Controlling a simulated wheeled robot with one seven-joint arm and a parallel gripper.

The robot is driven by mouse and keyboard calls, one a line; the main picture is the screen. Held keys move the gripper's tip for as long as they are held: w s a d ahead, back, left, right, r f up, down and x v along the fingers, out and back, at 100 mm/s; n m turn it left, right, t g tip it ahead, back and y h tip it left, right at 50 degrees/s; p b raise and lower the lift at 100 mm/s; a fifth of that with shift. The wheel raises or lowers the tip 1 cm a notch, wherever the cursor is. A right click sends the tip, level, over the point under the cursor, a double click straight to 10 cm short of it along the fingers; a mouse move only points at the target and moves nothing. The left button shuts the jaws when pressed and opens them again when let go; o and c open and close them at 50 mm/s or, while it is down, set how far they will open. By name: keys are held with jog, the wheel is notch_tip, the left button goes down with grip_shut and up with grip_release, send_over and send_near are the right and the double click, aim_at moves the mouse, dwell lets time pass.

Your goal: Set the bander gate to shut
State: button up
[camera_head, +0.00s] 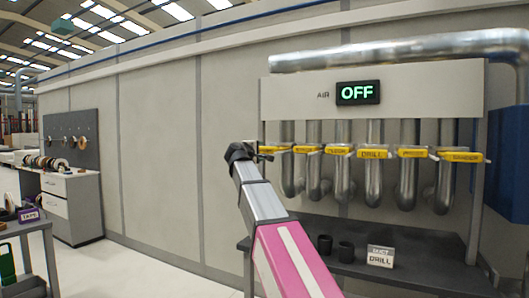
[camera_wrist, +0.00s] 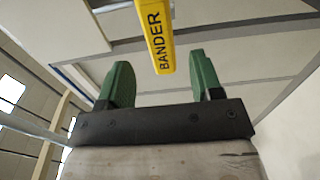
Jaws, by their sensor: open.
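The bander gate's yellow handle (camera_wrist: 154,35), lettered BANDER, hangs into the top of the wrist view. In the head view the leftmost yellow handle (camera_head: 276,149) lies about level across its vertical pipe, right beside my gripper (camera_head: 260,152). My gripper's green fingers (camera_wrist: 160,66) are open in the wrist view, one on each side of the handle's line. The handle's end appears between or just beyond the fingertips, with gaps on both sides. My pink and grey arm rises from below in the head view.
Several more yellow handles, one lettered DRILL (camera_head: 374,152), run in a row to the right, close together. A display (camera_head: 357,93) reads OFF beside the word AIR. Below is a dark shelf (camera_head: 430,268) with black cups and a DRILL sign (camera_head: 380,256).

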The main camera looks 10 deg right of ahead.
aim_at(264, 150)
jog(key=x, duration=0.7)
jog(key=shift+w+d, duration=0.1)
jog(key=shift+d, duration=0.1)
grip_shut()
jog(key=shift+x, duration=2)
grip_release()
jog(key=shift+a, duration=0.1)
jog(key=shift+s+a, duration=0.1)
jog(key=shift+s, duration=0.1)
jog(key=v, duration=1)
jog(key=shift+s+a, duration=0.15)
jog(key=shift+s, duration=0.05)
